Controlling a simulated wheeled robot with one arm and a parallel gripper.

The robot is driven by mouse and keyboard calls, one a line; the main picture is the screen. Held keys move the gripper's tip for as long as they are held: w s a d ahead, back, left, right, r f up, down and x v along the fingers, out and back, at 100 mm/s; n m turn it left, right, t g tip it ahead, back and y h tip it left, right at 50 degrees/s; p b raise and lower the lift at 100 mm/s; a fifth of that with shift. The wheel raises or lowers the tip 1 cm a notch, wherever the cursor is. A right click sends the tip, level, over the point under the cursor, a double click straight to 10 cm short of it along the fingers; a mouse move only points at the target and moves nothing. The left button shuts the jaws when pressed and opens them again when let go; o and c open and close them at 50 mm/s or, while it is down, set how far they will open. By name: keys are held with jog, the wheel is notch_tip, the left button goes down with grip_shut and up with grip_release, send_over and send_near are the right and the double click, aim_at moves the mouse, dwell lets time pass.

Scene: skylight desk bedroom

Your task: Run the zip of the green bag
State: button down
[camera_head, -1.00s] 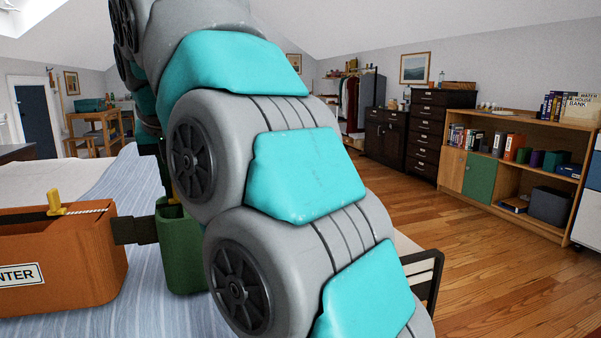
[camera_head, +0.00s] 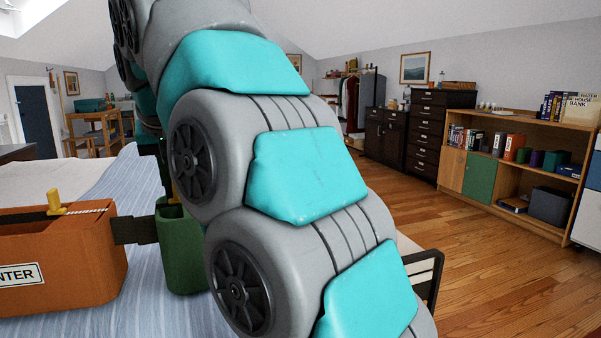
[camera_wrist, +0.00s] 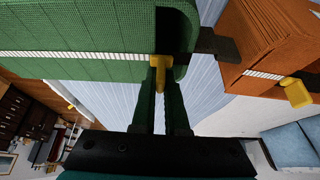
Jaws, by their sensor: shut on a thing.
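The green bag (camera_head: 181,250) stands on the bed, and my arm hides most of it in the head view. In the wrist view the green bag (camera_wrist: 80,28) fills the upper left. Its pale zip teeth (camera_wrist: 80,55) run from the left edge to the yellow zip pull (camera_wrist: 160,68), close to the bag's right end. My gripper (camera_wrist: 161,88) is shut on this pull, one finger on each side. In the head view the fingers are mostly hidden behind my arm.
An orange bag (camera_head: 75,265) with its own yellow pull (camera_head: 56,202) stands beside the green bag, a dark strap piece (camera_head: 134,229) between them. Both rest on the striped bedcover (camera_head: 120,315). Wooden floor (camera_head: 490,280) is clear to the right, before a bookshelf (camera_head: 520,145).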

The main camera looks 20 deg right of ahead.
jog(key=shift+a+f, duration=0.15)
jog(key=shift+f, duration=0.05)
dwell(0.3)
jog(key=a, duration=0.3)
jog(key=shift+s+a, duration=0.15)
jog(key=shift+a, duration=0.15)
dwell(0.3)
jog(key=shift+a, duration=0.1)
jog(key=shift+s+a+f, duration=0.1)
jog(key=shift+a+f, duration=0.05)
jog(key=shift+a, duration=0.55)
jog(key=shift+s+a+f, duration=0.1)
jog(key=shift+a, duration=0.6)
jog(key=c, duration=1.1)
grip_release()
grip_shut()
